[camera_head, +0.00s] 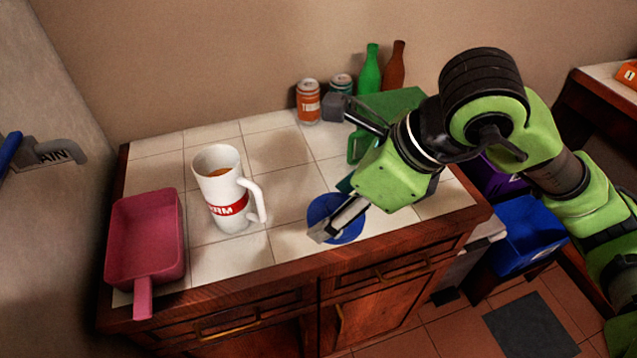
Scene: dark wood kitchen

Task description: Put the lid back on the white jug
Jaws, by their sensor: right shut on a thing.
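The white jug (222,192) stands upright on the tiled counter at left of centre. It has a red band with lettering and its handle points right. Its top is open and shows a brownish inside. My right gripper (326,230) reaches down from the right, and its fingers are shut on a round blue piece (348,230), which looks like the lid. The fingers cover part of this piece, near the counter's front edge, right of the jug. I cannot tell whether it touches the counter. My left gripper is not in view.
A pink pan-like container (146,240) lies at the counter's left end. An orange-labelled can (308,102), a green bottle (370,72) and a brown bottle (394,68) stand at the back. Bare tiles (283,190) lie between jug and gripper. A blue bin (527,235) stands at right.

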